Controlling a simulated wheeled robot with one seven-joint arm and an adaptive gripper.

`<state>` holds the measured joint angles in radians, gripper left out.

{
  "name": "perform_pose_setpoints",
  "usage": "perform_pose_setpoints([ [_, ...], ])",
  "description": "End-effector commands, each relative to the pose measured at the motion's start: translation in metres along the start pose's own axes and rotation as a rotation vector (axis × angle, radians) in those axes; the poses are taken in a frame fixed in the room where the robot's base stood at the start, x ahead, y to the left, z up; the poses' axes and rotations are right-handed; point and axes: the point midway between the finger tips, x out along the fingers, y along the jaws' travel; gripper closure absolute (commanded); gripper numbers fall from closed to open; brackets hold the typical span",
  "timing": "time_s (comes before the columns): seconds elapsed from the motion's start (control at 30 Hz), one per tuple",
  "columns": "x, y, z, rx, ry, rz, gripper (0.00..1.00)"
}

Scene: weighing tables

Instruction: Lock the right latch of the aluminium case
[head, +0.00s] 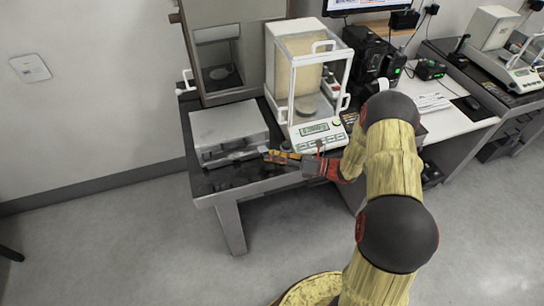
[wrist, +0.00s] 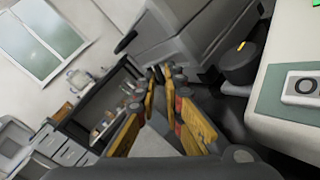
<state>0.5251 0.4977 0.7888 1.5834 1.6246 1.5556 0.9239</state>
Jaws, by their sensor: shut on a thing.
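The aluminium case (head: 228,122) lies closed on the dark tabletop at the left end of the table. In the wrist view its grey side (wrist: 185,40) stands just beyond my fingertips. My gripper (head: 268,156) comes from the right, low at the front right of the case. In the wrist view the orange fingers (wrist: 162,76) come together against the case front, shut on what appears to be the right latch. The latch itself is hidden between the fingertips, so its exact position cannot be told. The left latch is too small to make out.
A balance with a glass draft shield (head: 305,90) stands close to the right of the case. Its front panel (wrist: 300,88) is near my gripper in the wrist view. The floor in front is clear.

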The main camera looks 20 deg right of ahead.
Motion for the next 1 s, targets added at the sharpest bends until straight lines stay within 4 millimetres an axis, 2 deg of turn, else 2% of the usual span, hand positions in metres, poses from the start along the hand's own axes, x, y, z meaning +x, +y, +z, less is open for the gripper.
perform_pose_setpoints([
  [1.0,-0.0013,0.0021,0.0081,0.072,0.037,-0.038,1.00],
])
